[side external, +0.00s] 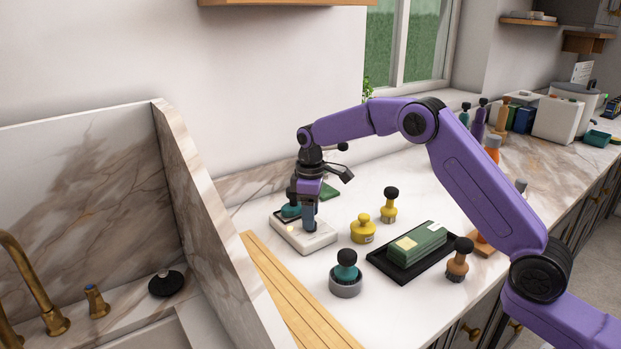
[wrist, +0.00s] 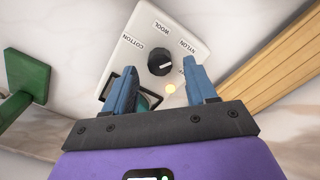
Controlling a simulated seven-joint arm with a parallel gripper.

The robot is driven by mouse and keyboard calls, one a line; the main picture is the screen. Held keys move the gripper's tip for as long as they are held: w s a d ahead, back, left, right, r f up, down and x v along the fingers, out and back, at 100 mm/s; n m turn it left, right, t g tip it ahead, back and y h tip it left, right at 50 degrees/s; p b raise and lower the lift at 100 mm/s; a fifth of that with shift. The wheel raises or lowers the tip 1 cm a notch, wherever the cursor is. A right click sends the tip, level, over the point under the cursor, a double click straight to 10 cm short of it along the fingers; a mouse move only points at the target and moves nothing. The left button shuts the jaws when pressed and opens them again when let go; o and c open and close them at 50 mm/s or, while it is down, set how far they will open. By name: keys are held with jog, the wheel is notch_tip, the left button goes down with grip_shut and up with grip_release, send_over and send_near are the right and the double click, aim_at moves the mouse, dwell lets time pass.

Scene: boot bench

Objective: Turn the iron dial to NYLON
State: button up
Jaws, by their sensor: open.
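The iron dial (wrist: 160,62) is a round black knob with a white pointer line, on a white control box (wrist: 146,28). The labels COTTON, WOOL and NYLON (wrist: 188,48) curve around it. The pointer faces right, a little below NYLON, towards a label partly hidden by a finger. My gripper (wrist: 163,78) is open, its two blue fingers apart, one on each side below the knob, with nothing between them. I cannot tell if they touch the box. In the side external view, my gripper (side external: 309,222) is over the white box (side external: 318,240) and the dial is hidden.
A yellow stamp-like object (side external: 363,230), a teal-and-grey one (side external: 345,284) and a black tray (side external: 384,264) with a green box stand nearby. Wooden slats (side external: 290,290) lie in front. A green object (wrist: 28,78) is left of the box in the wrist view.

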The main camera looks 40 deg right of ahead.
notch_tip(320, 180, up, 16)
dwell(0.5)
jog(key=shift+f, duration=0.1)
jog(key=s+a+f+n, duration=0.1)
jog(key=s+a, duration=0.2)
jog(key=s, duration=0.8)
jog(key=s+a+f+n, duration=0.1)
jog(key=s+a, duration=0.3)
jog(key=s, duration=0.7)
jog(key=s+d+f, duration=0.2)
jog(key=s+d, duration=0.1)
jog(key=s, duration=0.4)
jog(key=s+d+f+n, duration=0.1)
jog(key=s+d+f, duration=0.2)
jog(key=s, duration=0.5)
jog(key=s+d+f, duration=0.2)
jog(key=s+d, duration=0.2)
jog(key=s, duration=0.3)
jog(key=shift+s+d+f+n, duration=0.15)
jog(key=shift+s+f+n, duration=0.15)
jog(key=shift+s, duration=0.1)
